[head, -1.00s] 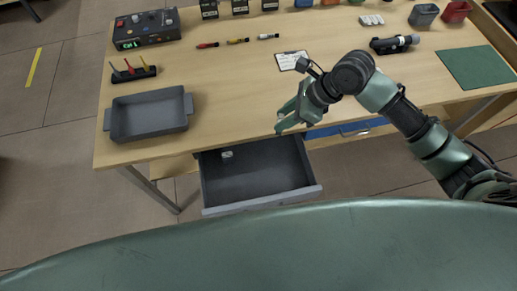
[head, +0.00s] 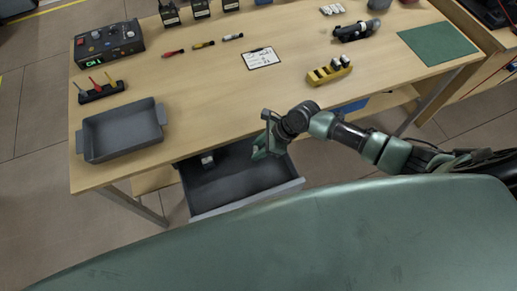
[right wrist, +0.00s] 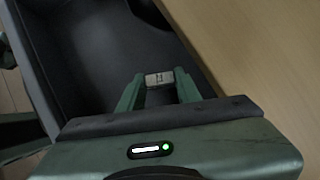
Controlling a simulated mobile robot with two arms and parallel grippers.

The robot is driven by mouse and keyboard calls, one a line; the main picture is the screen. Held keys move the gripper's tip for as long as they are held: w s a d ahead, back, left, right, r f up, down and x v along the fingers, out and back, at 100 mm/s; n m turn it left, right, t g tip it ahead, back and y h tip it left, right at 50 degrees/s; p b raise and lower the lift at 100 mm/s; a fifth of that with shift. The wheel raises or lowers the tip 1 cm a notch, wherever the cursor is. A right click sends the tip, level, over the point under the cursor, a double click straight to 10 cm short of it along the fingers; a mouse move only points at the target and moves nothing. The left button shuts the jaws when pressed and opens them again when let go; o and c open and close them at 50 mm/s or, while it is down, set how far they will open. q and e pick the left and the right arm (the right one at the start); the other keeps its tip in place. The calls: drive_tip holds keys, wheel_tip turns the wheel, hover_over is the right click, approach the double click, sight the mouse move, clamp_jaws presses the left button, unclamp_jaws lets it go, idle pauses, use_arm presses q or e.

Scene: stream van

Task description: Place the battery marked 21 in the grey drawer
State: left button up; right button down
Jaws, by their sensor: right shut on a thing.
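The grey drawer (head: 225,176) stands pulled out below the table's front edge, and a small pale item (head: 207,161) lies inside it near the back left. My right gripper (head: 262,148) is over the right part of the drawer, close to the table edge. In the right wrist view its green fingers (right wrist: 158,88) are shut on a small battery (right wrist: 158,78) with a light end face and a dark mark that I cannot read for sure. The dark drawer interior (right wrist: 90,50) lies behind it. My left gripper is out of view.
A yellow holder (head: 329,71) with dark slots stands on the table near its front edge. A grey tray (head: 122,131) is at the left, a clipboard (head: 261,58) in the middle, a green mat (head: 437,43) at the right. The table edge is close beside the gripper.

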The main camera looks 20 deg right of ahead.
drive_tip(key=shift+f, duration=0.45)
drive_tip(key=shift+f, duration=0.1)
drive_tip(key=c, duration=1)
unclamp_jaws()
drive_tip(key=v, duration=1.2)
drive_tip(key=shift+w, duration=0.1)
